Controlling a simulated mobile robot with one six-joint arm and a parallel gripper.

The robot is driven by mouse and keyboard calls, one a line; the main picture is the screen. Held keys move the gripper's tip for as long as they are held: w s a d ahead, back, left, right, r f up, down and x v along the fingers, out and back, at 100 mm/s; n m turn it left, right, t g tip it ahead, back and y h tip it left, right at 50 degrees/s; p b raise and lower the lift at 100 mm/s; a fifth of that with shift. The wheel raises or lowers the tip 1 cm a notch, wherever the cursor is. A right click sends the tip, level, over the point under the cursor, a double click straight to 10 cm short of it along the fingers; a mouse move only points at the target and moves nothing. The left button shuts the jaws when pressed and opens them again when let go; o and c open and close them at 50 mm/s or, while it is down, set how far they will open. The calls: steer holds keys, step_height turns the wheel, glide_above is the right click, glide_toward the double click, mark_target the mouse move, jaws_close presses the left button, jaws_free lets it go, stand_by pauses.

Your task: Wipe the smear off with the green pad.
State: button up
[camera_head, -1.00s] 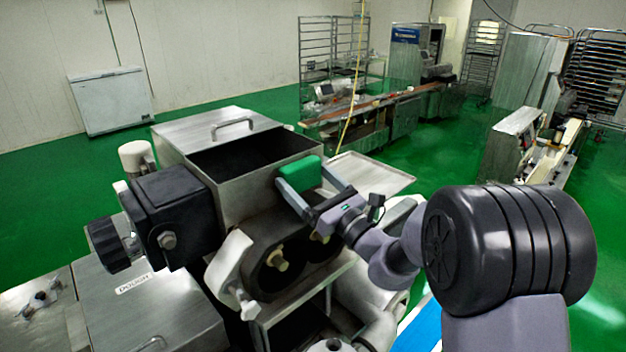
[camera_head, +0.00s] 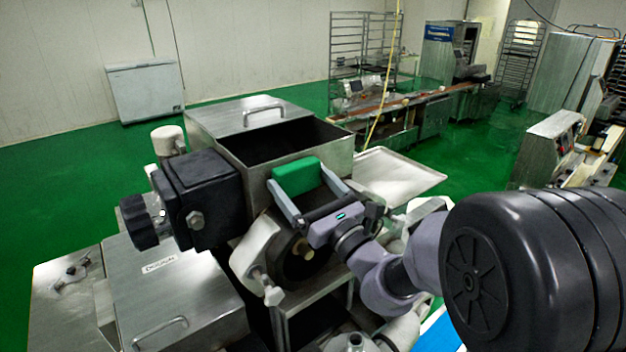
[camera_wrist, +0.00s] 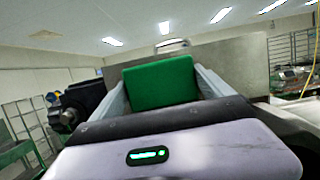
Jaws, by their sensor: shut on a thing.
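The green pad (camera_head: 298,176) is a small block between the two grey fingers of my gripper (camera_head: 303,184). My gripper is shut on it. In the head view the pad is in front of the front wall of the steel hopper (camera_head: 258,163), just below its rim. In the wrist view the pad (camera_wrist: 160,82) is upright before the hopper's steel wall (camera_wrist: 235,62). I cannot tell whether the pad touches the wall. I see no smear; the pad and gripper cover part of the wall.
A black motor box (camera_head: 202,203) with a knob is left of the hopper. A white lever (camera_head: 256,252) is below the pad. A steel tray (camera_head: 395,175) juts out on the right. A box with a label (camera_head: 172,290) is at the lower left.

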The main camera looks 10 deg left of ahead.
steer(key=shift+d, duration=0.3)
steer(key=shift+s+d+b, duration=1.1)
steer(key=shift+s+d, duration=0.8)
steer(key=shift+d, duration=0.15)
steer(key=shift+s+d+b, duration=0.4)
steer(key=shift+s+d, duration=0.65)
steer(key=shift+d, duration=0.05)
steer(key=shift+w, duration=0.1)
steer(key=shift+f, duration=0.1)
